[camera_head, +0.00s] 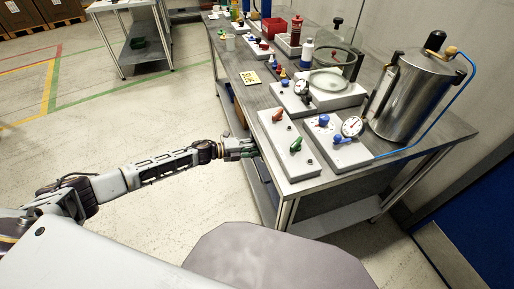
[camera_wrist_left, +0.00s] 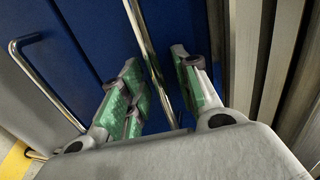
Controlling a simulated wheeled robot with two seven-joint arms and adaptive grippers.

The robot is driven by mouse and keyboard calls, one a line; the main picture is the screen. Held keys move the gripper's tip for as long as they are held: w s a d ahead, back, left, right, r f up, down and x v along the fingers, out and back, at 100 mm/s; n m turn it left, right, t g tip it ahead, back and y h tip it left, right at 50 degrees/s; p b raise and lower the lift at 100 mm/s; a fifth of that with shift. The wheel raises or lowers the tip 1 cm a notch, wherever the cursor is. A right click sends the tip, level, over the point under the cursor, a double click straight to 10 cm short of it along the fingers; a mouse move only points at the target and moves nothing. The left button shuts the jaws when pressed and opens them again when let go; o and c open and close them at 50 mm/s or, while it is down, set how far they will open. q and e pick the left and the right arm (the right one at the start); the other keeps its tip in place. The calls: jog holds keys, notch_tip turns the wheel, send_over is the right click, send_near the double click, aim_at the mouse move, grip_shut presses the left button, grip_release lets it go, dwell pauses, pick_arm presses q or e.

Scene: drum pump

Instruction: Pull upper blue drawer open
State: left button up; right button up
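A blue drawer front (camera_wrist_left: 95,35) fills much of the left wrist view, with a long metal bar handle (camera_wrist_left: 147,45) running across it. My left gripper (camera_wrist_left: 157,66) has its green-padded fingers apart, one on each side of this bar. A gap shows between the bar and the fingers, so it looks open around the handle. A second bar handle (camera_wrist_left: 48,85) sits on a blue front to the left. In the head view my left gripper (camera_head: 244,150) is at the workbench's near left side, just below the top's edge; the drawer there is mostly hidden. My right gripper is not in view.
The metal workbench (camera_head: 240,75) carries grey valve panels (camera_head: 288,150), a steel drum (camera_head: 410,95) with a blue hose, a glass vessel (camera_head: 333,65) and bottles. Open floor (camera_head: 150,110) lies left of the bench. Another table (camera_head: 130,5) stands farther back.

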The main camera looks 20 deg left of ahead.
pick_arm(q)
jog(key=shift+c, duration=0.4)
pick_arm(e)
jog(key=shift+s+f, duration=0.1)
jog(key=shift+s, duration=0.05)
pick_arm(q)
grip_shut()
jog(key=shift+s+a+f, duration=0.1)
jog(key=shift+s+a, duration=0.05)
jog(key=f+p+v, duration=0.2)
jog(key=v, duration=1.1)
jog(key=a+f+p+v, duration=0.1)
jog(key=f+p+v, duration=0.2)
jog(key=v, duration=1)
jog(key=shift+s+a+p, duration=0.15)
jog(key=shift+s+p, duration=0.15)
jog(key=shift+s, duration=0.1)
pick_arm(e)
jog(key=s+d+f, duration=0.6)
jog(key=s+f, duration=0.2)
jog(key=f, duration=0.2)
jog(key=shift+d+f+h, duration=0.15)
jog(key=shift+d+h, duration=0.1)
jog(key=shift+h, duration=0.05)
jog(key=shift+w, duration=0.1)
